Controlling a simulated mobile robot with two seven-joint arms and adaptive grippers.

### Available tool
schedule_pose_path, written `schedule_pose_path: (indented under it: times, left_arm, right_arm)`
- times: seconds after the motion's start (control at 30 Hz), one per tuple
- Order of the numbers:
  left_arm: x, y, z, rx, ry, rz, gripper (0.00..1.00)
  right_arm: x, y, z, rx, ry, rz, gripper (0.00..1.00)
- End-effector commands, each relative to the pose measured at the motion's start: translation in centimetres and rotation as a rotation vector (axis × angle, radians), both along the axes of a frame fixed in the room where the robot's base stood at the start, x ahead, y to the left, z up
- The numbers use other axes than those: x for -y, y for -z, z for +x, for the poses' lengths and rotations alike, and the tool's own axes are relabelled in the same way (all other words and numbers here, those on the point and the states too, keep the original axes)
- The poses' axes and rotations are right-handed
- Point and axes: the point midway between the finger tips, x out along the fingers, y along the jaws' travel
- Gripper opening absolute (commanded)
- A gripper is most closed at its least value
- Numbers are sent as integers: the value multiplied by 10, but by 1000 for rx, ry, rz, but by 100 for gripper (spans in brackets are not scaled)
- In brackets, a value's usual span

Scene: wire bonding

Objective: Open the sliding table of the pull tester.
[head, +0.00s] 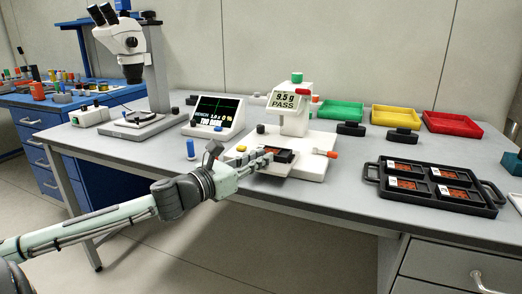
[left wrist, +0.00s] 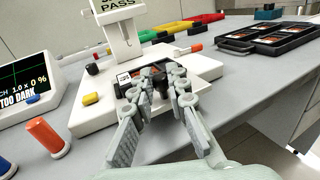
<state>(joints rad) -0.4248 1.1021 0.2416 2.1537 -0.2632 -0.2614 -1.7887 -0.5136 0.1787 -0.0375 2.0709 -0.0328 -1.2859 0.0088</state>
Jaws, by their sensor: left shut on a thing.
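The white pull tester (head: 294,110) stands on the bench, its display reading 9.5 g PASS. It also shows in the left wrist view (left wrist: 118,42). At its front is the low sliding table (head: 272,168), which carries a dark device carrier (head: 284,155) with an orange-brown face. My left gripper (head: 262,157) is at the front left of this table. In the left wrist view, its fingers (left wrist: 160,82) close on a small black knob (left wrist: 158,76) at the table's front. The fingers partly hide the carrier and the knob. My right gripper is not in view.
A red-tipped lever (head: 326,153) sticks out at the tester's right. A monitor (head: 216,116) and blue peg (head: 190,148) stand left. A black tray (head: 430,205) with several carriers lies right; green, yellow and red bins (head: 452,124) stand behind.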

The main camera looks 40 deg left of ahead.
Motion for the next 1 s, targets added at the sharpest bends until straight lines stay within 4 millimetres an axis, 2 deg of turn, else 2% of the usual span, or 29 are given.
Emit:
schedule_pose_path:
  times: [0.3,0.33,0.5,0.83,1.0]
  left_arm:
    - [1,0,-1,1,1,1,0]
    - [1,0,-1,1,1,1,19]
    - [0,0,-1,1,0,1,36]
    - [0,0,-3,1,0,0,36]
    - [-2,2,-16,-2,-1,-3,36]
  right_arm:
    - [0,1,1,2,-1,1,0]
    - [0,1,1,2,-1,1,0]
    - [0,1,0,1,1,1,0]
    - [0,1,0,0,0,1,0]
    - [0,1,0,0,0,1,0]
